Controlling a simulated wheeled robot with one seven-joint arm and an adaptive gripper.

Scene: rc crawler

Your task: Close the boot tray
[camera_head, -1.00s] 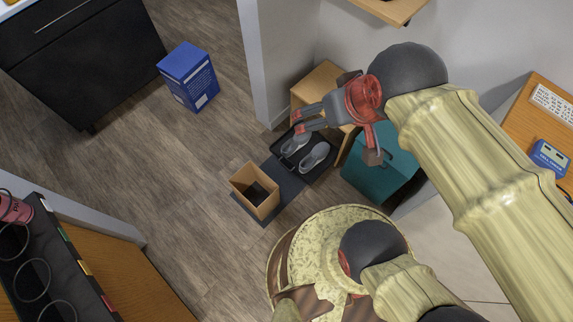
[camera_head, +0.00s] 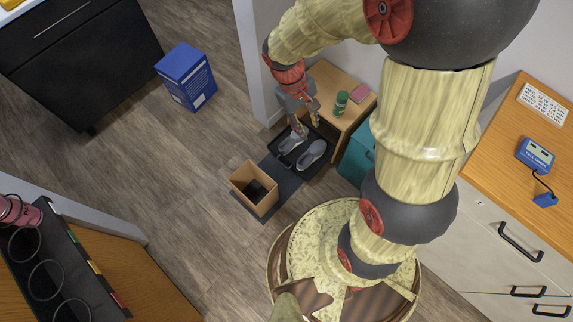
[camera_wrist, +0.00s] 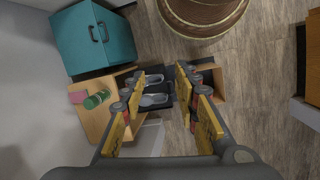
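The boot tray (camera_head: 289,163) is a black, low-walled tray on the floor, pulled out from beneath the small wooden bench (camera_head: 330,88). Two grey shoes lie in it, the nearer shoe (camera_head: 311,154) and the farther shoe (camera_head: 292,142). My gripper (camera_head: 304,127) points down over the tray's far end, beside the bench's open side. In the wrist view my gripper (camera_wrist: 156,82) has its fingers apart with nothing between them, and the shoes (camera_wrist: 154,100) show beyond. I cannot tell if the fingertips touch the tray.
An open cardboard box (camera_head: 256,190) stands on a dark mat (camera_head: 286,184) next to the tray. A teal bin (camera_head: 356,160) is right of the bench. A green can (camera_head: 341,103) and a pink item (camera_head: 360,93) sit on the bench. A wall end (camera_head: 256,60) stands left.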

